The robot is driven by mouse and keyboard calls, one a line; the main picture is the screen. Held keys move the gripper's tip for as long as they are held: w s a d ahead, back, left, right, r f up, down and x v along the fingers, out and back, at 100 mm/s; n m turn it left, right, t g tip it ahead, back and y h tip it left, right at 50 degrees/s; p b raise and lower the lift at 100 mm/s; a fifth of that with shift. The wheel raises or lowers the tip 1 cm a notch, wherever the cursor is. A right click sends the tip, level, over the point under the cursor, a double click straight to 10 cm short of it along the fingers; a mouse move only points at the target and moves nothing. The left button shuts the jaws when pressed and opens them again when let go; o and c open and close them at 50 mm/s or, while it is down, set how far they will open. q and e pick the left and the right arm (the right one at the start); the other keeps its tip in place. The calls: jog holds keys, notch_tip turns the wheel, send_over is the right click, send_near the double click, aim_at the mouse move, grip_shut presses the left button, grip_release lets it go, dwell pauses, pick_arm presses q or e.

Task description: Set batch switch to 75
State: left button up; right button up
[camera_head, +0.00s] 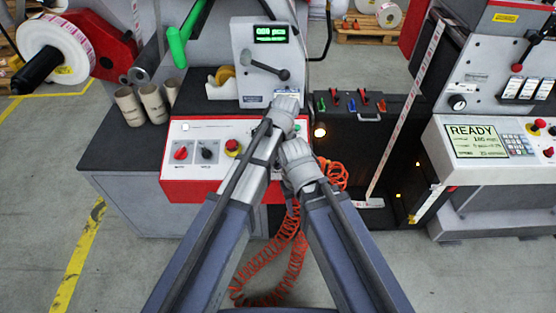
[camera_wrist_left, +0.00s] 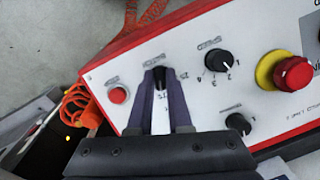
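In the left wrist view a white control panel (camera_wrist_left: 200,98) with a red edge carries several black knobs. My left gripper (camera_wrist_left: 160,80) has one dark finger on each side of a black knob (camera_wrist_left: 160,76), and the knob fills the gap between the fingertips. The small labels and scale marks around it are too blurred to read. A second knob (camera_wrist_left: 218,60) and a third knob (camera_wrist_left: 239,123) are free. In the head view my left wrist (camera_head: 285,106) reaches over the right part of the panel (camera_head: 222,127) and hides the held knob. My right gripper's fingers are hidden.
A red emergency button (camera_wrist_left: 292,74) on a yellow collar and a small red button (camera_wrist_left: 118,95) sit near the held knob. A grey box with a green display (camera_head: 270,34) and a lever stands behind the panel. An orange coiled hose (camera_head: 275,275) hangs below.

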pick_arm(q)
jog(key=o, duration=0.4)
jog(key=shift+r, duration=0.15)
pick_arm(e)
jog(key=shift+r, duration=0.15)
pick_arm(q)
notch_tip(320, 180, up, 8)
jog(key=p, duration=0.7)
jog(key=shift+s+d+f+p, duration=0.15)
jog(key=shift+d+f+p, duration=0.1)
jog(key=shift+d+p, duration=0.15)
pick_arm(e)
notch_tip(320, 180, up, 8)
jog(key=d, duration=0.1)
jog(key=shift+s+d+f, duration=0.25)
jog(key=shift+d, duration=0.05)
pick_arm(q)
jog(key=s+a, duration=0.2)
jog(key=s, duration=0.6)
jog(key=s+a, duration=0.3)
jog(key=s, duration=0.6)
jog(key=shift+a+g, duration=0.2)
jog(key=shift+g, duration=0.1)
